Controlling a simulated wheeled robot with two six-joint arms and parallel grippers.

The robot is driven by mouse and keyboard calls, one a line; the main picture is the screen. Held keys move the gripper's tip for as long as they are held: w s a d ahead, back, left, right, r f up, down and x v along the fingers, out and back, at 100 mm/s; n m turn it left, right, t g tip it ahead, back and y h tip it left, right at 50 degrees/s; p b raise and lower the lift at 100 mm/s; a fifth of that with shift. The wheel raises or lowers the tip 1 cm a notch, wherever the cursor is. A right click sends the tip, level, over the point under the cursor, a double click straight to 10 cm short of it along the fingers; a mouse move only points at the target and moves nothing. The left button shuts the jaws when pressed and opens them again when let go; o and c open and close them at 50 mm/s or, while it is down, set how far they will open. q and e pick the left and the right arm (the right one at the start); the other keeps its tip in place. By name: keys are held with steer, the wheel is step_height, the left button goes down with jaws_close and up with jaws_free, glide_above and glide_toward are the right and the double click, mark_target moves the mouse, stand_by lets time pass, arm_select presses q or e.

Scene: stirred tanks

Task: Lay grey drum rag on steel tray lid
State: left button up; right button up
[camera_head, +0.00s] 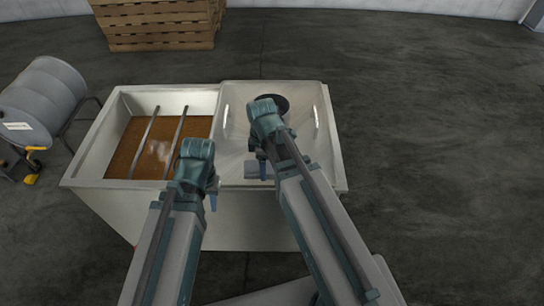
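A pale steel lid or panel (232,145) with a handle at each side covers the right part of a large pale tank. A small flat grey piece (251,169), possibly the drum rag, shows at its front, below my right gripper (263,165). My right wrist hides part of it, and I cannot tell whether the gripper touches it. My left gripper (213,194) is over the tank's front edge, left of the grey piece and apart from it. Its fingers point down and look empty. The finger gaps of both grippers are too small to judge.
The tank's open left part holds brown liquid (130,140), with two bars (146,140) across it. A dark round opening or disc (281,101) is behind my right wrist. A grey drum (45,95) lies on a stand at left. Wooden pallets (160,25) are behind. Floor at right is clear.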

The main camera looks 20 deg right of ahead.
steer(key=shift+w+d+f, duration=0.15)
steer(key=shift+w+d, duration=0.75)
steer(key=shift+w, duration=0.2)
steer(key=shift+w+d+f, duration=0.1)
steer(key=shift+w+d, duration=0.75)
steer(key=shift+w, duration=0.2)
steer(key=f+b, duration=0.2)
steer(key=b, duration=0.1)
steer(key=f+b, duration=0.1)
steer(key=f, duration=0.1)
steer(key=shift+w+d, duration=0.3)
steer(key=shift+r, duration=0.2)
steer(key=shift+f, duration=0.15)
steer(key=o, duration=1.1)
